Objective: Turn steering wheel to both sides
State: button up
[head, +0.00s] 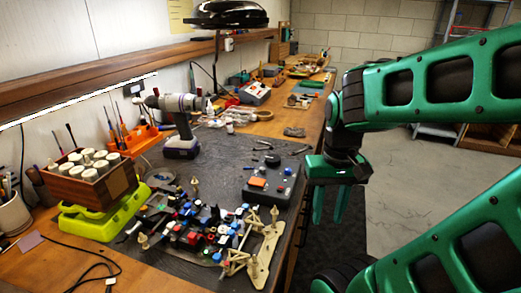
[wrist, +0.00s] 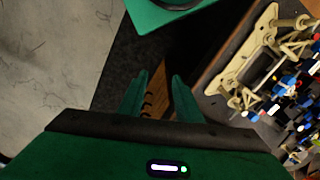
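The RC racecar (head: 205,235) lies on the dark mat at the near end of the workbench. It is an open chassis with many small red, blue, white and black parts, and a beige frame (head: 262,248) at its right end. In the wrist view the beige frame (wrist: 248,62) and some coloured parts show at the right edge. I cannot make out which part is the steering wheel. My green gripper (head: 330,207) hangs fingers-down right of the bench edge, apart from the car. Its two fingers (wrist: 160,78) are apart with nothing between them.
A cordless drill (head: 181,125) stands on the mat behind the car. A wooden box of white-capped jars (head: 92,178) sits on a yellow-green case (head: 100,220) at left. Floor is free at right.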

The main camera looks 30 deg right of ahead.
jog(key=shift+o, duration=0.4)
jog(key=shift+d, duration=0.25)
jog(key=o, duration=0.5)
jog(key=shift+s+r, duration=0.2)
jog(key=shift+s, duration=0.05)
jog(key=shift+o, duration=0.5)
jog(key=w+d+r+n, duration=0.2)
jog(key=w+r+n, duration=0.2)
jog(key=w, duration=0.6)
jog(key=shift+d+r, duration=0.2)
jog(key=shift+r, duration=0.75)
notch_tip(320, 180, up, 5)
jog(key=n, duration=0.7)
send_over(273, 158)
jog(key=shift+n, duration=0.3)
notch_tip(273, 158, down, 10)
jog(key=shift+w+f, duration=0.1)
jog(key=shift+f, duration=0.05)
